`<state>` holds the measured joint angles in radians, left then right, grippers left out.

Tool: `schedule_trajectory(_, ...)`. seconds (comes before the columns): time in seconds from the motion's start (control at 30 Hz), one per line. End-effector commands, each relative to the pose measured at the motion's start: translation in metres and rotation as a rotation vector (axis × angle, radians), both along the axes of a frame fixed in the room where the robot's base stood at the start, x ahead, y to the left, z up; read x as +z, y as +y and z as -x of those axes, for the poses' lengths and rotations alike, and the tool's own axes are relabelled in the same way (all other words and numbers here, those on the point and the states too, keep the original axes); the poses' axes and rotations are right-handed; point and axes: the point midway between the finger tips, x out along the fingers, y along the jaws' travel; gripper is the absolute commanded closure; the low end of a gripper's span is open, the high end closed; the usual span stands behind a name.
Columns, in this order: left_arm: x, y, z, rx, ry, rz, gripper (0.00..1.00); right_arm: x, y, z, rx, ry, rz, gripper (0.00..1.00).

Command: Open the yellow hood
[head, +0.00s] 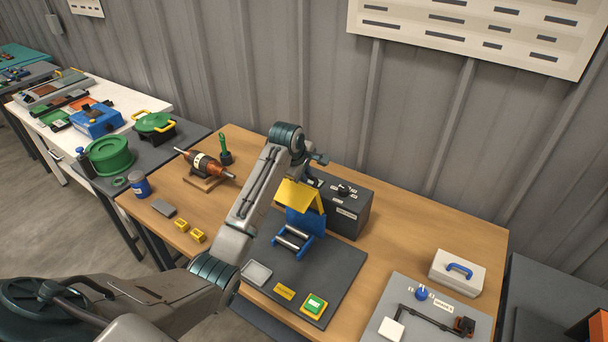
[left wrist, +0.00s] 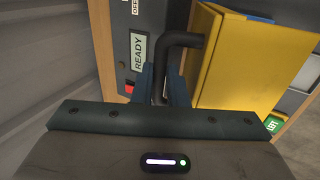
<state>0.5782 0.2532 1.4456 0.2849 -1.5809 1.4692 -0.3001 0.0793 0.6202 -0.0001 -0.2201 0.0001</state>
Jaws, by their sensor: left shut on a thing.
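The yellow hood (head: 301,196) stands tilted up at the back of a blue stand (head: 306,221) in the head view. Two pale rollers (head: 293,238) show uncovered in front of it. In the left wrist view the hood (left wrist: 250,65) fills the right side, with a dark bent handle (left wrist: 188,40) at its left edge. My left gripper (left wrist: 165,86) is shut on this handle, with a finger on each side. In the head view the left gripper (head: 318,159) is at the hood's upper edge, and the arm partly hides the hood's left side. My right gripper is in neither view.
A dark control box (head: 347,213) stands close behind the hood. A motor (head: 207,167) is at the left, a white case (head: 457,271) at the right.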

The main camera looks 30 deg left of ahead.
Motion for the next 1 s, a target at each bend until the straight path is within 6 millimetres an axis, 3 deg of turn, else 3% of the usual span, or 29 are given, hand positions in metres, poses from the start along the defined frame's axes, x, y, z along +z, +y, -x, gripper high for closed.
schedule_trajectory(0.27,-0.002,-0.002,-0.022,0.001,-0.001,0.002,1.0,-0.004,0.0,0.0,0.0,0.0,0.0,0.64)
schedule_trajectory(0.57,-0.003,-0.002,-0.023,0.001,0.0,0.0,1.0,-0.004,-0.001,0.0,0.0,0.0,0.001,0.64)
schedule_trajectory(1.0,-0.01,-0.004,-0.048,0.001,-0.002,0.001,1.0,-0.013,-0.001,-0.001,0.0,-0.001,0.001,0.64)
